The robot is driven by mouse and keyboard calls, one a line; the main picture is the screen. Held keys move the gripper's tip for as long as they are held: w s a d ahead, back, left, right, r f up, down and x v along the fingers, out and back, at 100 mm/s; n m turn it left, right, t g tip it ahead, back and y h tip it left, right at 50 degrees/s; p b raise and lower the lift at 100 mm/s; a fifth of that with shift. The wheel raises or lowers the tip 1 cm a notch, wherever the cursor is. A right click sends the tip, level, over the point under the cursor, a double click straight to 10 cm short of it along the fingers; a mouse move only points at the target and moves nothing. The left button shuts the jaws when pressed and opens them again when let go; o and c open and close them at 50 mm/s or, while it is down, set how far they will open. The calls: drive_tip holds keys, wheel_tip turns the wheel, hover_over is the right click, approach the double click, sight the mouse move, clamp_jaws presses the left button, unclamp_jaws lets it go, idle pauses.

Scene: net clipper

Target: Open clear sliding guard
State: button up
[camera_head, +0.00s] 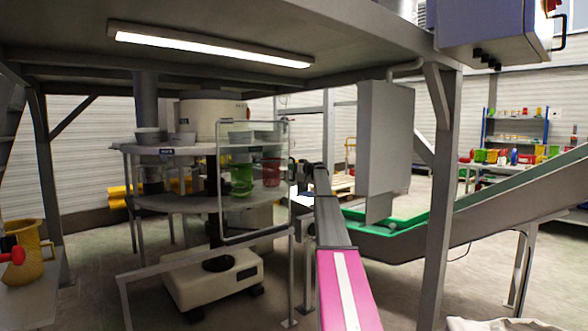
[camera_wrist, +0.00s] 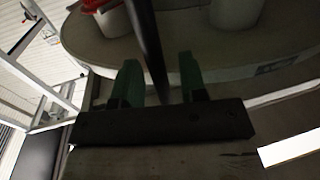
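The clear sliding guard (camera_head: 254,211) is an upright transparent panel in a light frame. It stands before a round two-level grey table, near the middle of the head view. My gripper (camera_head: 300,188) is at the guard's right edge, partly hidden by my arm. In the wrist view my gripper (camera_wrist: 158,66) has two green fingers apart, one on each side of a dark bar (camera_wrist: 147,32). Gaps show beside the bar, so the fingers do not look closed on it. The bar appears to be part of the guard's edge or handle; I cannot tell which.
Green (camera_head: 241,180) and red (camera_head: 271,172) containers show through the guard. A low grey rail (camera_head: 205,257) runs in front. A grey cabinet (camera_head: 385,140) hangs to the right, above a green conveyor (camera_head: 400,228). A post (camera_head: 441,190) stands further right.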

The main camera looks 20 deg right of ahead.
clamp_jaws()
drive_tip(key=s+a, duration=0.4)
drive_tip(key=a, duration=0.9)
drive_tip(key=s+a, duration=0.5)
drive_tip(key=a, duration=0.8)
drive_tip(key=s+a, duration=0.5)
drive_tip(key=a, duration=0.8)
drive_tip(key=shift+s+a, duration=0.2)
unclamp_jaws()
drive_tip(key=shift+s+d, duration=0.1)
approach(221, 173)
drive_tip(key=v, duration=0.4)
drive_tip(key=shift+s+d+f, duration=0.2)
drive_tip(key=shift+s+d, duration=0.05)
drive_tip(key=shift+d, duration=0.05)
